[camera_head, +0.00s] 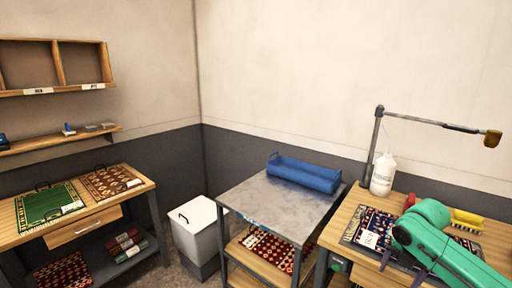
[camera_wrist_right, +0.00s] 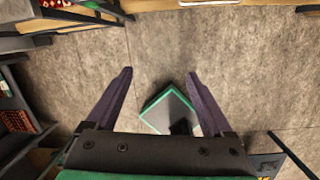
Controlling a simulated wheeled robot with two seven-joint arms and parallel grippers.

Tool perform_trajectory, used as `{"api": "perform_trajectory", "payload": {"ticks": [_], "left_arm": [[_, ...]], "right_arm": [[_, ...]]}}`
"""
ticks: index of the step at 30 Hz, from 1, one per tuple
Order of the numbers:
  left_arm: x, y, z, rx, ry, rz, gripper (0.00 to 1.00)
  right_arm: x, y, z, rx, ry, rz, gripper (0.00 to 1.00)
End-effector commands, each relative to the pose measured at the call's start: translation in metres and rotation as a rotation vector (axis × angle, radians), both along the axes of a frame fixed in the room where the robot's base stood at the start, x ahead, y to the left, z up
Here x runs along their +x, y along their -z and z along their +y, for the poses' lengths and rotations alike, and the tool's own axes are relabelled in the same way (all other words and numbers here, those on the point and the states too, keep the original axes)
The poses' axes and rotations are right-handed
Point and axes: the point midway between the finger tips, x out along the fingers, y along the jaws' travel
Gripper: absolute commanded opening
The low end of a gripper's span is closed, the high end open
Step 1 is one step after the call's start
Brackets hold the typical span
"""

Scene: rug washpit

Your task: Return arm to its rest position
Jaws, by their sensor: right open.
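My right arm (camera_head: 432,240), green, comes in from the lower right in the head view, in front of the right workbench. My right gripper (camera_wrist_right: 158,75) shows in the wrist view with its two purple fingers spread wide apart. Nothing is between the fingers, and bare grey floor (camera_wrist_right: 225,75) lies below them. My left arm and left gripper are in neither view.
The right workbench (camera_head: 345,225) bears a patterned rug (camera_head: 352,234), a white bottle (camera_head: 383,174) and a yellow brush (camera_head: 467,219). A metal-topped table (camera_head: 262,200) with a blue tray (camera_head: 304,175) stands left of it. A white bin (camera_head: 194,222) stands near the corner.

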Motion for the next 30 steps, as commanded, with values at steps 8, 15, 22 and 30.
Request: {"api": "perform_trajectory", "payload": {"ticks": [8, 15, 22, 30], "left_arm": [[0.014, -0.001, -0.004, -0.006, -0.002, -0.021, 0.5], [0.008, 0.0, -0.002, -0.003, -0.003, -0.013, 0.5], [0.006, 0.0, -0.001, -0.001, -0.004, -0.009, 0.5], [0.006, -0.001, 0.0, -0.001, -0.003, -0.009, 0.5]], "right_arm": [[0.028, 0.078, 0.006, 0.107, 0.354, -0.109, 0.86], [0.017, 0.198, 0.008, 0.223, 0.828, -0.194, 0.86], [-0.096, 0.361, 0.027, 0.297, 1.396, -0.208, 0.86], [-0.301, 0.475, 0.093, 0.299, 1.877, -0.114, 0.86]]}}
